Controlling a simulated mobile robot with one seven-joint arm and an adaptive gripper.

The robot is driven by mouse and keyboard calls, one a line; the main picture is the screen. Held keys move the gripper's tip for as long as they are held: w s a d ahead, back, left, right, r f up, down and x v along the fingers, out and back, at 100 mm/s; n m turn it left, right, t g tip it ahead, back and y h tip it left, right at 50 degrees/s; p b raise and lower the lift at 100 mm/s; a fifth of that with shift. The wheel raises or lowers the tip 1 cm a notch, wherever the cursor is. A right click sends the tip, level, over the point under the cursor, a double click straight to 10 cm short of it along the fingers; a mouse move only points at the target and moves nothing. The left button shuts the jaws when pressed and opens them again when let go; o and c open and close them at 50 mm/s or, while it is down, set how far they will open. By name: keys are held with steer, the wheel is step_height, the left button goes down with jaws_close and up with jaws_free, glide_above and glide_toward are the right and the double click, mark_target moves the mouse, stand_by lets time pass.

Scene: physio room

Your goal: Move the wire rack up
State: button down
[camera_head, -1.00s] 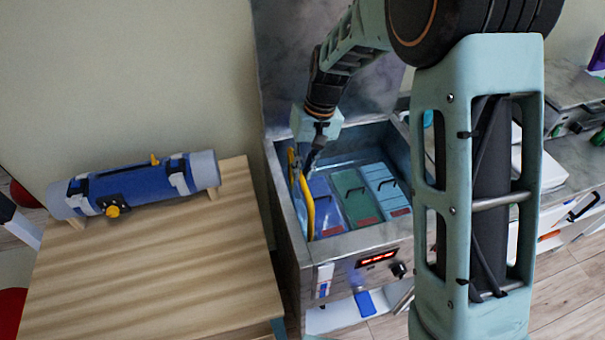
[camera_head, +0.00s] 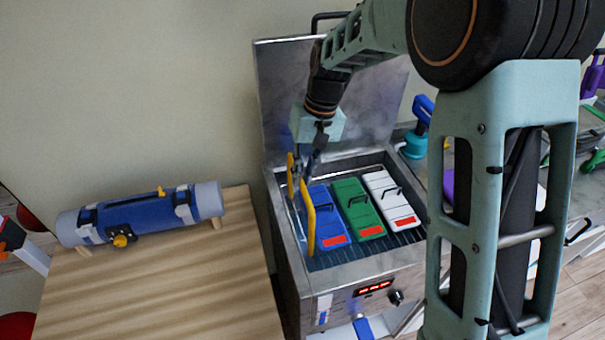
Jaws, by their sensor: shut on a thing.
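The wire rack (camera_head: 372,249) lies level in the top part of the open metal tank (camera_head: 320,278), its thin bars showing at the front edge. A yellow upright handle (camera_head: 308,222) stands at the rack's left side. My gripper (camera_head: 306,172) is shut at this handle, pointing down. The exact contact between fingers and handle is partly hidden.
A wooden table (camera_head: 150,285) left of the tank holds a blue strapped roll (camera_head: 142,212). The tank's lid (camera_head: 290,90) stands open behind. A counter with a blue and teal object (camera_head: 417,130) is at right, partly hidden by my arm.

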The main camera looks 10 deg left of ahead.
steer(key=c, duration=2.4)
jaws_free()
steer(key=shift+w+a+r, duration=0.1)
steer(key=shift+w+r, duration=0.15)
steer(key=shift+r, duration=0.1)
steer(key=o, duration=0.4)
steer(key=shift+s, duration=0.2)
steer(key=shift+o, duration=0.2)
steer(key=shift+f, duration=0.1)
step_height(320, 180, up, 12)
steer(key=w+d, duration=0.1)
steer(key=d, duration=0.1)
steer(key=shift+d, duration=0.15)
steer(key=shift+f, duration=0.1)
